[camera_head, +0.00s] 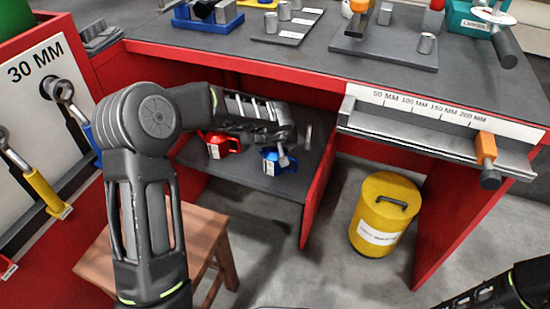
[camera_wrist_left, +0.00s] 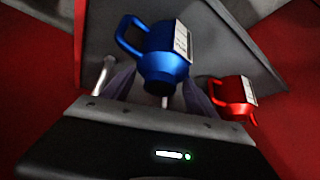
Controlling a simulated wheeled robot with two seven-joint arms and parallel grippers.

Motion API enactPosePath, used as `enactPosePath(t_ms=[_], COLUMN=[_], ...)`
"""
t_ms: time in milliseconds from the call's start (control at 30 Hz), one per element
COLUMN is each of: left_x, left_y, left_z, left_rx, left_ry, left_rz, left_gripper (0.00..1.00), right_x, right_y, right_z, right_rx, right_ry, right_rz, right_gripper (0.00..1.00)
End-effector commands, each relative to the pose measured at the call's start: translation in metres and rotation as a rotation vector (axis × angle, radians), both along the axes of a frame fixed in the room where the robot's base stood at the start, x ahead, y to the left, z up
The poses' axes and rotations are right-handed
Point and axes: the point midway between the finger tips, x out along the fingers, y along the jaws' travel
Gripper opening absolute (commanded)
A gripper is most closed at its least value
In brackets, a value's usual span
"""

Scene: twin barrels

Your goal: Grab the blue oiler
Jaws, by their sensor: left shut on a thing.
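The blue oiler (camera_head: 270,162) is on or just above the grey shelf under the red workbench, with a white label on its body. In the left wrist view the blue oiler (camera_wrist_left: 164,62) is right in front of my left gripper (camera_wrist_left: 163,98), its narrow spout pointing toward the camera between the fingers. My left gripper (camera_head: 286,146) is shut on it, apparently at the spout. In the head view the gripper body hides part of the oiler, and I cannot tell whether it touches the shelf. Only a piece of my right arm shows at the lower right.
A red oiler (camera_head: 221,145) stands on the shelf (camera_head: 265,185) beside the blue one; it also shows in the wrist view (camera_wrist_left: 232,96). A metallic rod (camera_head: 308,136) is close to my gripper. A wooden stool (camera_head: 205,228) and yellow barrel (camera_head: 385,213) stand on the floor.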

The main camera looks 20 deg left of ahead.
Motion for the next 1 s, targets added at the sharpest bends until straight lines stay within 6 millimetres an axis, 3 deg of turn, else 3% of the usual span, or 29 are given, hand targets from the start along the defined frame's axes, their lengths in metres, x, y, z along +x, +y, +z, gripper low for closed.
enactPosePath(t_ms=[567,967,1000], left_x=[0.000,0.000,-0.008], left_y=[0.000,0.000,-0.004], left_z=[0.006,0.045,0.040], left_rx=[0.000,0.000,0.002], left_ry=[-0.001,-0.002,0.001], left_rz=[-0.001,0.001,-0.003], left_gripper=[0.00,0.00,0.00], right_x=[-0.001,-0.006,-0.006], right_y=[0.000,0.002,0.002], right_z=[0.005,0.041,0.039], right_rx=[-0.001,-0.007,-0.008], right_ry=[0.000,0.003,0.003], right_rz=[0.000,0.004,0.004], right_gripper=[0.36,0.36,0.36])
